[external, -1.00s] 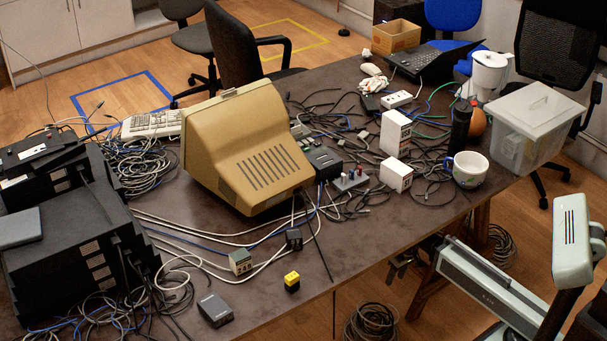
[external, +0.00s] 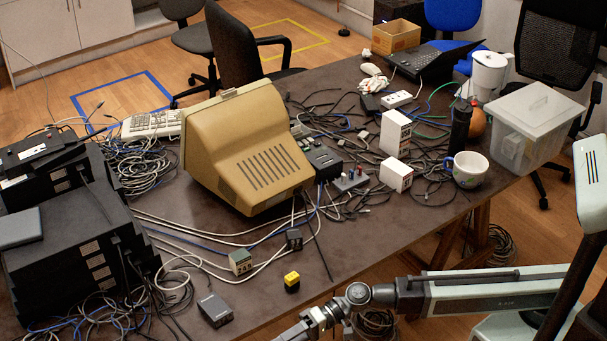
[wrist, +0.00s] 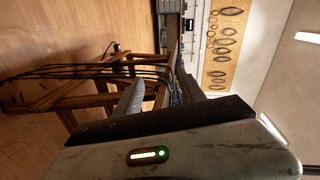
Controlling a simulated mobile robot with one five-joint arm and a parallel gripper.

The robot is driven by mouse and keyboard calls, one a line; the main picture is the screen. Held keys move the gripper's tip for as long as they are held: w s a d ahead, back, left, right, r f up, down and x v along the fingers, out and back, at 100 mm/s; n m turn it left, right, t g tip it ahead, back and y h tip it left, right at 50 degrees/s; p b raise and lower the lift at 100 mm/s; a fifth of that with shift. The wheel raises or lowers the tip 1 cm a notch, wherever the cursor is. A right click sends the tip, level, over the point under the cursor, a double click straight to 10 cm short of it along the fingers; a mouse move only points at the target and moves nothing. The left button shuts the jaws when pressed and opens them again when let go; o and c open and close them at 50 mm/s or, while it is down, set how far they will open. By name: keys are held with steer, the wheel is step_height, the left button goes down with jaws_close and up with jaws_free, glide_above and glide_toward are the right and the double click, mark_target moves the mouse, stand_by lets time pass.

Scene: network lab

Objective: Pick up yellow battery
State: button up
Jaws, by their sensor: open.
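The yellow battery (external: 291,282), yellow on top and black below, stands upright near the front edge of the dark table in the external view. My arm reaches in from the right, below and in front of the table edge. The end of my arm runs to the bottom edge of the external view, to the right of and below the battery, and my gripper is cut off there. In the wrist view, my gripper (wrist: 160,92) shows two fingers apart with nothing between them. The battery is not visible in the wrist view.
Near the battery are a dark grey box (external: 215,310), a small grey-green block (external: 240,262), a small black block (external: 294,240) and loose cables. A beige monitor (external: 245,150) stands behind. The wrist view shows wooden table legs (wrist: 90,88) and hanging cables.

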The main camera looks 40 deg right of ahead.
steer(key=w+d+r+n+p, duration=0.5)
steer(key=w+r+n+p, duration=0.3)
steer(key=w+r, duration=0.15)
step_height(320, 180, up, 3)
steer(key=n+g+p, duration=0.1)
steer(key=n+p, duration=0.2)
steer(key=n, duration=0.1)
glide_above(287, 281)
steer(key=s+a, duration=0.1)
steer(key=a, duration=0.1)
steer(key=d+f+n+h+b, duration=0.1)
steer(key=d+f, duration=0.1)
steer(key=d+f+n+h, duration=0.1)
steer(key=d+f+n, duration=0.1)
steer(key=d, duration=0.1)
steer(key=w+d+f+n+g+b, duration=0.1)
steer(key=d+f+n, duration=0.1)
steer(key=d+f, duration=0.1)
steer(key=shift+w+d+h+b, duration=0.1)
steer(key=shift+d+h+b, duration=0.2)
steer(key=shift+h, duration=0.1)
steer(key=b+x, duration=0.1)
steer(key=x, duration=0.4)
steer(key=b+x, duration=0.1)
steer(key=x, duration=0.2)
steer(key=shift+w+a+r+b, duration=0.2)
steer(key=shift+w+r+b, duration=0.05)
steer(key=shift+w+b, duration=0.1)
steer(key=shift+d, duration=0.1)
jaws_close()
